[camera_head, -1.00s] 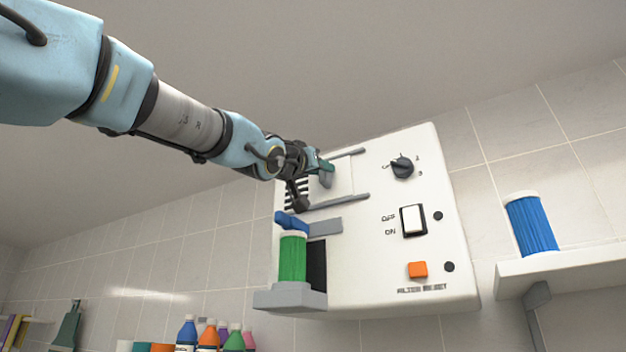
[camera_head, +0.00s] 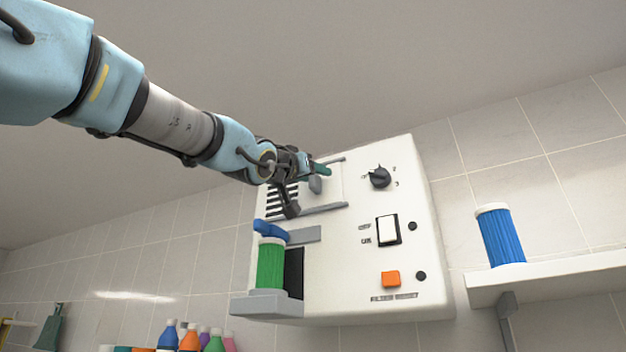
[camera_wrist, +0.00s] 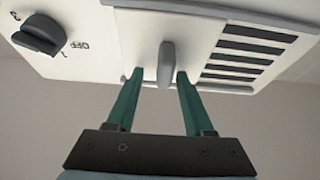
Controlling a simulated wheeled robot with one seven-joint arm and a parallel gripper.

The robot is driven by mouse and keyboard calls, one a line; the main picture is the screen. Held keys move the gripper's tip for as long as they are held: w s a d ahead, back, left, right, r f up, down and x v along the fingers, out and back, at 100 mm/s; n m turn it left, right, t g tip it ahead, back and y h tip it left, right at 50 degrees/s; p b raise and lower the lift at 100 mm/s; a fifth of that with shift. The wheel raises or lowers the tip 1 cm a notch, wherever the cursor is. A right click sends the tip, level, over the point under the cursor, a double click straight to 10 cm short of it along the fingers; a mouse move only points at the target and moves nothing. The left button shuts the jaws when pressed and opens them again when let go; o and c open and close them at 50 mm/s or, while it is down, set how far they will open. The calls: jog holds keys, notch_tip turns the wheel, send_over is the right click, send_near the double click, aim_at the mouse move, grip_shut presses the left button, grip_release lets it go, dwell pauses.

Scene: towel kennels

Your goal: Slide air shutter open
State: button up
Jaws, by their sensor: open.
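The air shutter is a pale sliding plate (camera_head: 328,189) between two grey rails on the white wall unit (camera_head: 345,255). Its grey handle (camera_wrist: 166,63) stands between my two green fingers in the wrist view. My gripper (camera_wrist: 157,82) is open around the handle, with a gap visible on both sides. In the wrist view, dark vent slots (camera_wrist: 240,55) are uncovered to the right of the plate. In the head view, the slots (camera_head: 283,200) show to the left of the plate, partly hidden by my gripper (camera_head: 314,180).
The unit carries a dark knob (camera_head: 380,177), a white switch (camera_head: 388,231) and an orange button (camera_head: 391,279). A green filter (camera_head: 270,264) with a blue latch (camera_head: 270,231) sits below the shutter. A blue filter (camera_head: 501,238) stands on the right shelf (camera_head: 560,278).

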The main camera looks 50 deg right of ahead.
jog(key=b+v, duration=0.2)
jog(key=v, duration=0.9)
dwell(0.5)
